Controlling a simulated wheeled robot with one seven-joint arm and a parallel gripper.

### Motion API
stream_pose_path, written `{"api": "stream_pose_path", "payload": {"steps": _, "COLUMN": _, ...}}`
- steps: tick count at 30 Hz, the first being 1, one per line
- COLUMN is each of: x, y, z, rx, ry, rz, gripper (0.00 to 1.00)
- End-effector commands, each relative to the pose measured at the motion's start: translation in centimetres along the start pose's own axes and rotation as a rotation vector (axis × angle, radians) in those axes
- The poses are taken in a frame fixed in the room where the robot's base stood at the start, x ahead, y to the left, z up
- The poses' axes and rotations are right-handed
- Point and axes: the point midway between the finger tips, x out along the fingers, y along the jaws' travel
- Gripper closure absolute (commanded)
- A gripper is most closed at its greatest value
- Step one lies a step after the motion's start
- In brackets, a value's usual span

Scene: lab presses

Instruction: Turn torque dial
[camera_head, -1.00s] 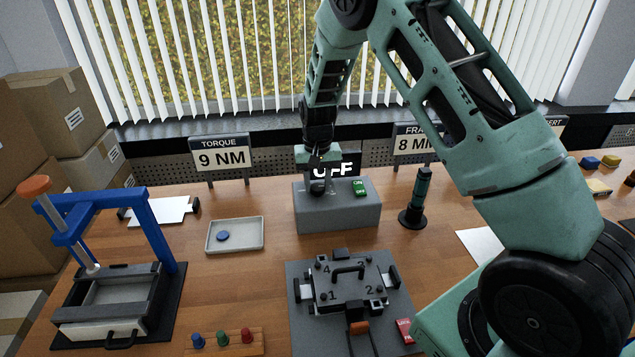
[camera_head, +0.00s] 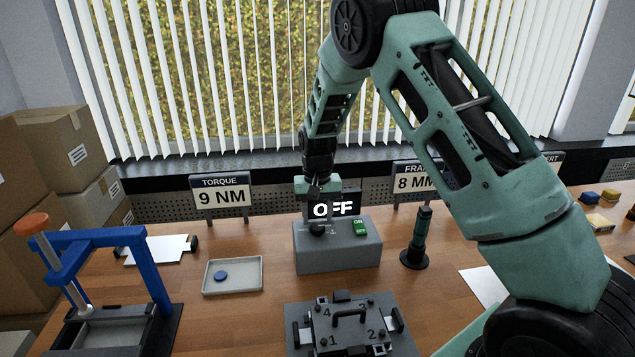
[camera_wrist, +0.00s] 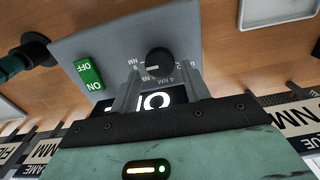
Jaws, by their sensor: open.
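The torque dial (camera_head: 317,229) is a black round knob on the left part of a grey box (camera_head: 338,258). In the wrist view the dial (camera_wrist: 159,61) shows a white mark pointing left, with small NM figures around it. My gripper (camera_head: 317,208) points down just above the dial. In the wrist view its two fingers (camera_wrist: 159,78) are apart, one on each side of the dial, with visible space between; I cannot tell how far above it they are. A green ON/OFF switch (camera_head: 360,227) sits right of the dial. A sign reads TORQUE 9 NM (camera_head: 221,196).
A display reading OFF (camera_head: 337,208) stands behind the box. A dark teal upright tool (camera_head: 418,238) is close on the right. A tray with a blue disc (camera_head: 233,277) lies left, and a fixture plate (camera_head: 350,322) in front. A blue press (camera_head: 105,262) stands far left.

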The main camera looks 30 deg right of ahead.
Motion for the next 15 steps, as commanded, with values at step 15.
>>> {"api": "stream_pose_path", "payload": {"steps": 15, "x": -11.7, "y": 0.0, "z": -0.1, "rx": 0.001, "ry": 0.007, "rz": -0.003, "gripper": 0.54}}
